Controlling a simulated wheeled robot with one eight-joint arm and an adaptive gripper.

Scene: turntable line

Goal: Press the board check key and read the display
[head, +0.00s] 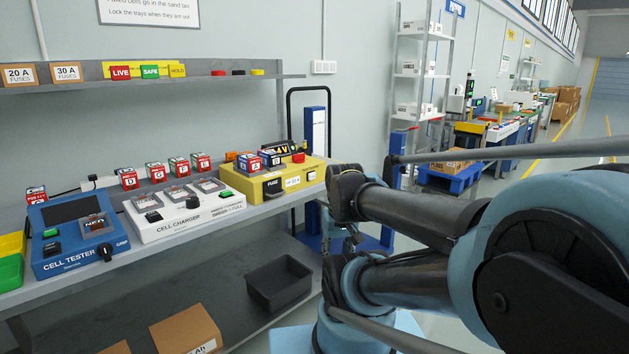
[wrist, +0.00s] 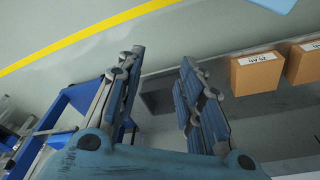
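A yellow unit (head: 262,195) stands at the right end of the bench in the head view. A dark display (head: 285,148) with amber characters shows at its back; I cannot read it fully. I cannot tell which is the board check key. My gripper (wrist: 162,60) is open and empty in the wrist view, fingers apart. It is away from the bench-top units.
A blue cell tester (head: 75,262) and a white cell charger (head: 165,228) stand left of the yellow unit. Labelled cells (head: 166,172) line the back. A dark bin (head: 280,299) and cardboard boxes (head: 186,330) sit below. A shelf (head: 150,80) hangs above.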

